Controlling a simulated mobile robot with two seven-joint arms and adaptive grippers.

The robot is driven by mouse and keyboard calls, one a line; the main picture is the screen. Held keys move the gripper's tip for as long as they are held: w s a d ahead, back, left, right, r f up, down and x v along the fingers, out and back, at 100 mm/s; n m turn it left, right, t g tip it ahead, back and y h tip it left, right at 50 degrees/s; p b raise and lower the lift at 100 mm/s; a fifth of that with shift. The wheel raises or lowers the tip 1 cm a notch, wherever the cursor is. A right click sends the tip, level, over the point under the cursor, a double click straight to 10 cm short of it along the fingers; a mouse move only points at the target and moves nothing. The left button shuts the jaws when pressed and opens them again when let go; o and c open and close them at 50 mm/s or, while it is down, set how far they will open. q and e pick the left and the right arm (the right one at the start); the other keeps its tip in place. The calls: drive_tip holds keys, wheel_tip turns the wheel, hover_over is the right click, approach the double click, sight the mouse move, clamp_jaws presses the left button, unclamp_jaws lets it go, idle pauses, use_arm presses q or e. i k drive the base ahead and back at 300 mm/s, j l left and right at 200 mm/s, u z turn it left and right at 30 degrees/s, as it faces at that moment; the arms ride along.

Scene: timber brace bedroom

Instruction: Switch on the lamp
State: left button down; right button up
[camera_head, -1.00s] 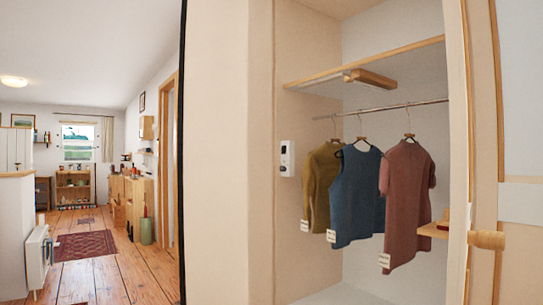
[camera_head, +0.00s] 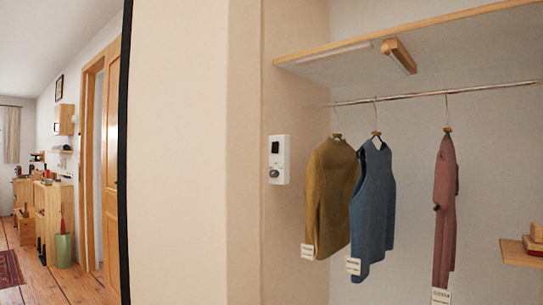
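A white wall unit (camera_head: 278,160) with a dark square and a round grey part below it is fixed to the closet's left inner wall. A wooden fixture (camera_head: 398,53) sits under the closet shelf, and a pale strip (camera_head: 338,54) runs along the shelf's underside to its left. I cannot tell for sure which of these is the lamp, and none shows a clear glow. Neither of my grippers is in view.
An olive garment (camera_head: 330,197), a blue vest (camera_head: 372,208) and a reddish shirt (camera_head: 445,215) hang from the rail (camera_head: 440,93). A small side shelf (camera_head: 520,254) is at lower right. A tan panel (camera_head: 180,150) stands left of the closet; wooden floor (camera_head: 65,284) lies beyond.

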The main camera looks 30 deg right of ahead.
sight(275, 146)
drive_tip(key=i+l+z, duration=0.15)
drive_tip(key=i+z, duration=0.6)
drive_tip(key=i+j+z, duration=0.15)
drive_tip(key=i+z, duration=0.25)
drive_tip(key=i+j+z, duration=0.2)
drive_tip(key=i, duration=0.4)
drive_tip(key=l+z, duration=0.1)
drive_tip(key=z, duration=0.25)
